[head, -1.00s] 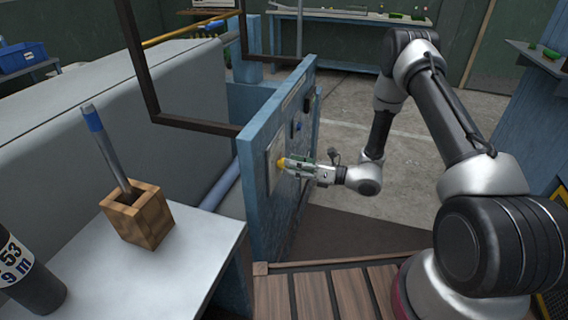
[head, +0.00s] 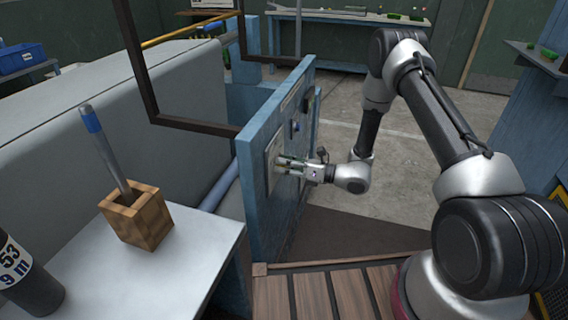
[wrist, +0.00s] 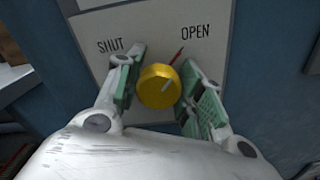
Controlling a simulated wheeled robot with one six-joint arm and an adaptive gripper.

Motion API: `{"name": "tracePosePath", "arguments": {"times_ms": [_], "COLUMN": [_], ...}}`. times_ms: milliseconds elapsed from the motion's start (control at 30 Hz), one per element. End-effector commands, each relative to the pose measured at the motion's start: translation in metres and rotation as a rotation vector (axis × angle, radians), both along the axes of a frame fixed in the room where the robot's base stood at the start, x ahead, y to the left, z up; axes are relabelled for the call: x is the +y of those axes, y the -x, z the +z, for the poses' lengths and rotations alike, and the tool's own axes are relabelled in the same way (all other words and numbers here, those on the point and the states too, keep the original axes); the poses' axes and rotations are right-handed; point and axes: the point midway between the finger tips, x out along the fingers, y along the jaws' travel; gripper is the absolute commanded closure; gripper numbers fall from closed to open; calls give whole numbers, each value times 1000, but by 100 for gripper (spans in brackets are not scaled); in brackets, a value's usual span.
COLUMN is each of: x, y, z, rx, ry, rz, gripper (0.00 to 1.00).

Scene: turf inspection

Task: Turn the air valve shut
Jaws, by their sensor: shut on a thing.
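The air valve is a round yellow knob (wrist: 158,86) on a pale plate (wrist: 160,24) in the wrist view. The plate reads SHUT at upper left and OPEN at upper right. A pale mark on the knob slants up and right, and a thin red line lies above it, near OPEN. My gripper (wrist: 162,78) is shut on the knob, one green-padded finger on each side. In the head view my gripper (head: 281,164) is at the plate (head: 271,176) on the blue panel (head: 262,212), and its fingers mostly hide the knob.
A dark knob and a blue knob (head: 296,127) sit farther along the panel. A white table (head: 195,262) at lower left holds a wooden block (head: 140,222) with a blue-banded rod. A dark frame (head: 190,124) rises behind the panel. Floor right of the panel is open.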

Motion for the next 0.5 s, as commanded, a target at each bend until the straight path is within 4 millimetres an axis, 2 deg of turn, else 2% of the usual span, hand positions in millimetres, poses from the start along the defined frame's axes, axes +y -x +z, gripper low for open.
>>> {"name": "tracePosePath", "arguments": {"times_ms": [267,500], "x": [0,0], "y": [1,2], "z": [0,0], "rx": [-85,-259], "ry": [34,106], "rz": [2,2], "gripper": [86,86]}}
